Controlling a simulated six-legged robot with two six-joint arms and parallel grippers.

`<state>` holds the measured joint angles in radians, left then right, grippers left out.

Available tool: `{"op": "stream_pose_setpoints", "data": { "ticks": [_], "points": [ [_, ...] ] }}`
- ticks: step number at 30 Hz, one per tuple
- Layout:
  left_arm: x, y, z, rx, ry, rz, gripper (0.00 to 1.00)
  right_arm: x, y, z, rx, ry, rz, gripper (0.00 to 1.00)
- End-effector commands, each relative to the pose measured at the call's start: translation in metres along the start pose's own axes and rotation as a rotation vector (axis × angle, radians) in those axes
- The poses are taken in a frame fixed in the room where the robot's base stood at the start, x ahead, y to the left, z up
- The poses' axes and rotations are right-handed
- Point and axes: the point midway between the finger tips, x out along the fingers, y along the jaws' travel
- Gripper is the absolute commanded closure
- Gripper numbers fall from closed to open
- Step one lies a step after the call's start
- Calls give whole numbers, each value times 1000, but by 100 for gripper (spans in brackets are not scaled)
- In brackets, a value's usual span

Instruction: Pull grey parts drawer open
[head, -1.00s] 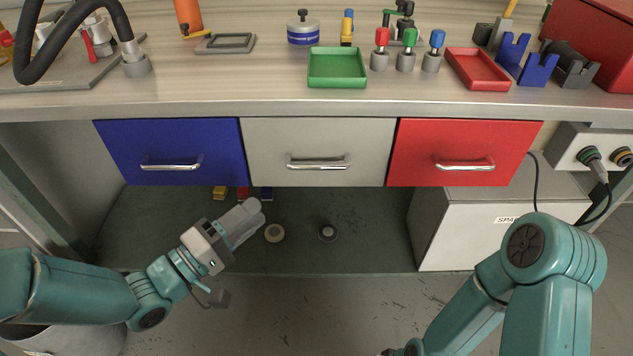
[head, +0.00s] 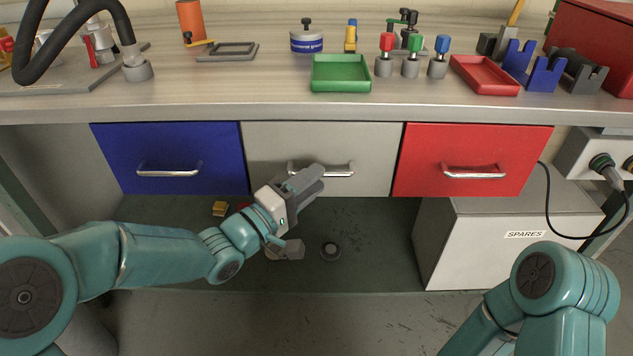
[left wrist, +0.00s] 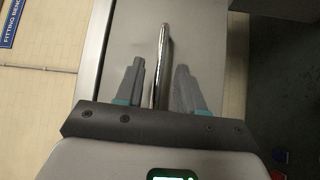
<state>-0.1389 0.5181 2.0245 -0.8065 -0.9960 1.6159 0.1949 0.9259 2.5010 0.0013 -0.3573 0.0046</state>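The grey parts drawer (head: 350,143) is the middle one of three under the bench top, and its front is flush with its neighbours. Its silver bar handle (head: 338,172) is partly covered by my left gripper (head: 314,178) at its left part. In the left wrist view the handle (left wrist: 160,62) runs between the two fingers of my left gripper (left wrist: 160,82). The fingers are apart, one on each side of the bar, with a gap visible on both sides. My right arm is at the lower right; its gripper is out of view.
A blue drawer (head: 170,145) is to the left and a red drawer (head: 425,150) to the right. A grey box marked SPARES (head: 510,255) stands under the red drawer. The bench top (head: 230,100) holds a green tray (head: 341,75) and several tools.

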Motion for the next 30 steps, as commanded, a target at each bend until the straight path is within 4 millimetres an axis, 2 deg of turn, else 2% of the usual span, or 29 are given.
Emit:
{"op": "stream_pose_setpoints", "data": {
  "ticks": [5,13,14,15,17,30],
  "points": [
    [15,0,0,0,0,0,62,3,2,-1,2,2,0,57],
    [17,0,0,0,1,-1,62,2,1,-1,2,2,0,57],
    [17,0,0,0,1,-1,65,2,1,-1,2,2,0,57],
    [16,0,0,0,1,-1,78,2,1,-1,2,2,0,57],
    [16,0,0,0,1,0,98,2,1,-1,2,2,0,57],
    [16,0,0,0,1,0,100,2,1,0,2,1,0,57]
  ]
}}
